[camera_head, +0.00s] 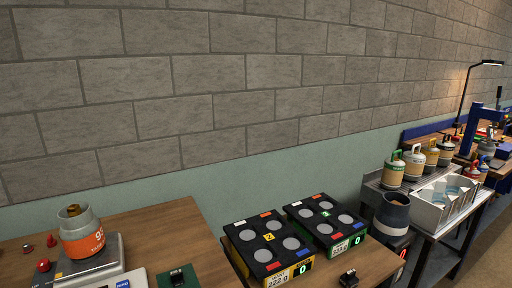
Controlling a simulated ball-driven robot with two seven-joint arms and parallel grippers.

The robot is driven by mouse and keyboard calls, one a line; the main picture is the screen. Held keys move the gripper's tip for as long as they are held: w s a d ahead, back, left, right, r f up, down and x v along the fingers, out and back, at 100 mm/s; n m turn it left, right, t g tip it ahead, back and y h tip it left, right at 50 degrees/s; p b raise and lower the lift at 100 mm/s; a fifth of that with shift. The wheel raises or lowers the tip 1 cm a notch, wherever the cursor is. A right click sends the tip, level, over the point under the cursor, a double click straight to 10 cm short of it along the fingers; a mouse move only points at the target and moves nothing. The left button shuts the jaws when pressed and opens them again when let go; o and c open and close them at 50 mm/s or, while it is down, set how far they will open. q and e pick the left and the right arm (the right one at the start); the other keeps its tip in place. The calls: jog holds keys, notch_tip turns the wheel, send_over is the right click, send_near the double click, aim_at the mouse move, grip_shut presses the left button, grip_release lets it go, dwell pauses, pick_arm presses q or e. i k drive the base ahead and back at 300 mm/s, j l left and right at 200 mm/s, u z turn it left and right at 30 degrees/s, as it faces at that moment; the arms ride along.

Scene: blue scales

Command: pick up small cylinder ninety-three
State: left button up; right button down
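A small grey cylinder (75,221) with an orange band and a brass-coloured top stands upright at the lower left. White marks on the band look like a number starting with 9, but I cannot read it fully. It stands on a silver scale (108,257) on the wooden table (165,222). Neither of my grippers is in view.
Two black platforms with round grey pads, one with a yellow front (268,239) and one with a green front (325,217), sit at the middle. A dark cup (393,214) and a white divided container (440,200) are at the right. A block wall closes off the back.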

aim_at(82, 236)
jog(key=u, duration=1.35)
